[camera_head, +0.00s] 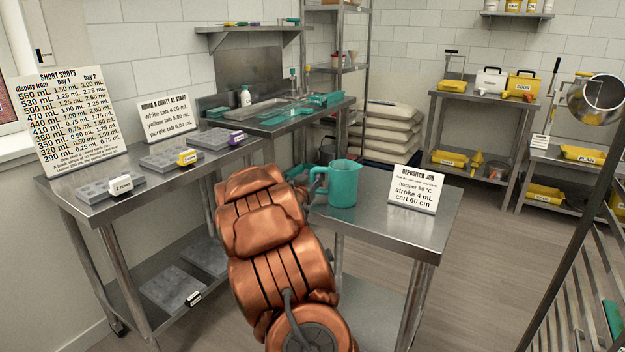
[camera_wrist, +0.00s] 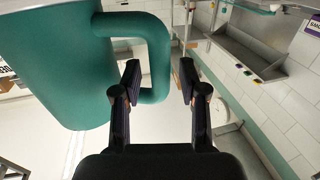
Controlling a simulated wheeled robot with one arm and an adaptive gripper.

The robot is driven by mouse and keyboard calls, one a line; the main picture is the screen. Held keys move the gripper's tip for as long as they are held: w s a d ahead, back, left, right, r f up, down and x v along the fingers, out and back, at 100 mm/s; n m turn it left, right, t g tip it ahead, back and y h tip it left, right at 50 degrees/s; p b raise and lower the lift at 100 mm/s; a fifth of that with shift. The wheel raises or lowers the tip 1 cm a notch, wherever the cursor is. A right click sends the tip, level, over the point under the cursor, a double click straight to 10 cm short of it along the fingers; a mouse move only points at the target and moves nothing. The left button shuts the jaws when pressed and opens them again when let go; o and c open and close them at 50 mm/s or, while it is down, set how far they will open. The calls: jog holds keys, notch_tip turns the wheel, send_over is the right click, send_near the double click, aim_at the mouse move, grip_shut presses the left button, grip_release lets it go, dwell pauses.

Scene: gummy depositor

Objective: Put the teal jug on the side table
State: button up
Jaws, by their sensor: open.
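The teal jug (camera_head: 343,186) stands upright on a small steel table (camera_head: 410,225), its handle turned left toward my arm. In the wrist view the jug (camera_wrist: 60,60) fills the upper left, and its handle (camera_wrist: 157,40) reaches in between my fingers. My gripper (camera_wrist: 159,76) is open, with one finger on each side of the handle's outer bar; I cannot tell whether either touches it. In the head view my copper arm hides most of the gripper. I cannot tell from a label which table is the side table.
A depositor job sign (camera_head: 415,190) stands right of the jug. A long steel bench (camera_head: 130,207) with grey moulds and signs is at the left. A sink counter (camera_head: 290,122) stands behind, with sacks (camera_head: 390,125) beyond. A slatted rack (camera_head: 580,270) is at the right edge.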

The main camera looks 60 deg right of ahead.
jog(key=v, duration=1.2)
jog(key=shift+f, duration=0.1)
